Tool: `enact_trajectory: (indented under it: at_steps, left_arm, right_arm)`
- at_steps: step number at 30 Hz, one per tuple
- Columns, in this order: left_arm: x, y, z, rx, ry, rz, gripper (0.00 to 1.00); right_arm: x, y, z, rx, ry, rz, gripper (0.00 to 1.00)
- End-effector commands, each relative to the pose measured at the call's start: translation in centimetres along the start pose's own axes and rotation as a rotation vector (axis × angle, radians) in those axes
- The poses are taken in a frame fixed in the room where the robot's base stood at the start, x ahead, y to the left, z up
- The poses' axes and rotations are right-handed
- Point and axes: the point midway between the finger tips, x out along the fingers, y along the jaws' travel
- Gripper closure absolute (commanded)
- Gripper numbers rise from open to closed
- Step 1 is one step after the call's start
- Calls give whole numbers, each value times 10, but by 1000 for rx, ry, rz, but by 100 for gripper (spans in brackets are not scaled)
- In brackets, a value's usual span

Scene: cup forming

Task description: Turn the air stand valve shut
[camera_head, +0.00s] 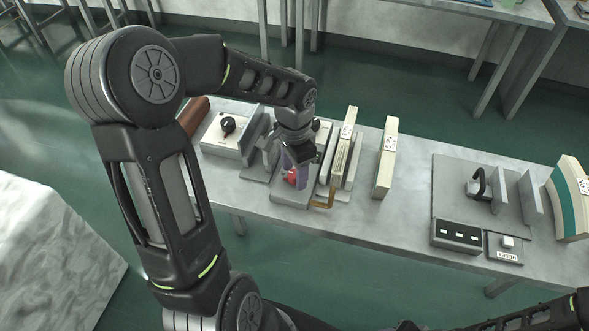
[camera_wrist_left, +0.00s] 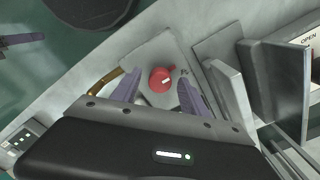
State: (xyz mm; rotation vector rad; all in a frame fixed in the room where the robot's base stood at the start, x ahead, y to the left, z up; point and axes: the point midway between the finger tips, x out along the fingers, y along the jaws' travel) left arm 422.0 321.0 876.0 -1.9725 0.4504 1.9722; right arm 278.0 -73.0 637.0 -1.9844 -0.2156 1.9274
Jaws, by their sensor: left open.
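The air stand valve is a red round knob (camera_wrist_left: 163,79) with a small white mark, on a light grey plate (camera_wrist_left: 150,52) in the left wrist view. In the head view the red knob (camera_head: 291,177) is partly hidden behind my left gripper (camera_head: 297,168). My left gripper (camera_wrist_left: 158,80) is open, its purple fingers on either side of the knob in the wrist view. A gap shows between the knob and each finger, and I cannot tell the height between them.
A brass pipe (camera_head: 323,204) runs beside the valve plate. Upright grey plates and cream blocks (camera_head: 385,158) stand to the right. A box with a black knob (camera_head: 228,127) is at the left. The table (camera_head: 408,215) has free room before the grey panel.

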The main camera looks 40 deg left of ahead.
Motion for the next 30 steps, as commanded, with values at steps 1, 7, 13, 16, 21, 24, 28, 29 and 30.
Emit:
enact_trajectory:
  at_steps: [1,7,13,16,21,24,28,29,30]
  left_arm:
    - [0,0,0,0,0,0,48]
    - [0,0,0,0,0,0,62]
    - [0,0,0,0,0,0,78]
    - [0,0,0,0,0,0,86]
    - [0,0,0,1,0,0,100]
    - [0,0,0,1,0,0,100]
    - [0,0,0,-1,0,0,100]
    - [0,0,0,-2,0,0,100]
    - [0,0,0,-4,0,0,100]
  right_arm:
    - [0,0,0,0,0,0,64]
    - [0,0,0,0,0,0,64]
    - [0,0,0,0,0,0,64]
    - [0,0,0,0,0,0,64]
    - [0,0,0,0,0,0,64]
    - [0,0,0,0,0,0,64]
    - [0,0,0,0,0,0,64]
    - [0,0,0,0,0,0,64]
    - [0,0,0,0,0,0,64]
